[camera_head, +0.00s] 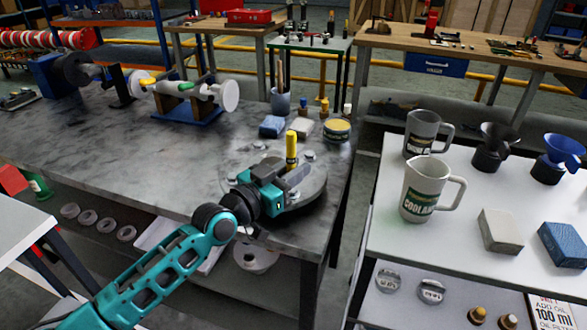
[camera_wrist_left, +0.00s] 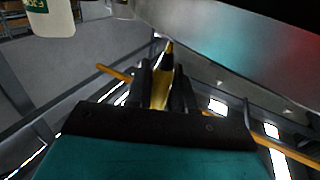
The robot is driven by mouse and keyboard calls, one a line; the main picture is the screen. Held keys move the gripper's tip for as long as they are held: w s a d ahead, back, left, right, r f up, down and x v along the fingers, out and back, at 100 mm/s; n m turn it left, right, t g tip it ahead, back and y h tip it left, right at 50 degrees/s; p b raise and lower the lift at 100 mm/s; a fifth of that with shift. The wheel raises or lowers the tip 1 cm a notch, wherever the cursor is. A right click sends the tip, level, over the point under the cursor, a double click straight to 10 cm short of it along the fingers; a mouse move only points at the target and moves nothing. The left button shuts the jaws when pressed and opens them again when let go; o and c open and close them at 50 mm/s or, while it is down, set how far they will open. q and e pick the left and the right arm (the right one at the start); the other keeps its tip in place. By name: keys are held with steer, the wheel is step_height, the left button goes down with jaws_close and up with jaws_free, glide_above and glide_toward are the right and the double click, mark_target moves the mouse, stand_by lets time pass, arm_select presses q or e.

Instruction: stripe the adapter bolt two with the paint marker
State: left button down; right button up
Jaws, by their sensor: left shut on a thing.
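My left gripper (camera_head: 288,176) is shut on the yellow paint marker (camera_head: 291,146), which stands upright over the round grey adapter plate (camera_head: 316,190) near the table's right edge. In the left wrist view the yellow marker (camera_wrist_left: 160,90) sits between the two dark fingers (camera_wrist_left: 162,86), its dark end pointing away from the wrist. A bolt head (camera_head: 309,155) shows on the plate behind the marker. The gripper hides part of the plate, and I cannot tell which bolt is number two or whether the marker touches one. My right gripper is not in view.
Behind the plate stand a blue block (camera_head: 272,126), a yellow-labelled tin (camera_head: 337,129) and a cup with tools (camera_head: 281,103). A white cart (camera_head: 455,235) on the right holds jugs, funnels and blocks. The table's left middle (camera_head: 110,160) is clear.

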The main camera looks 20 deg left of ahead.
mark_target(288, 152)
arm_select(q)
steer(key=shift+r, duration=0.1)
steer(key=shift+r+p, duration=2.45)
steer(key=shift+r, duration=0.05)
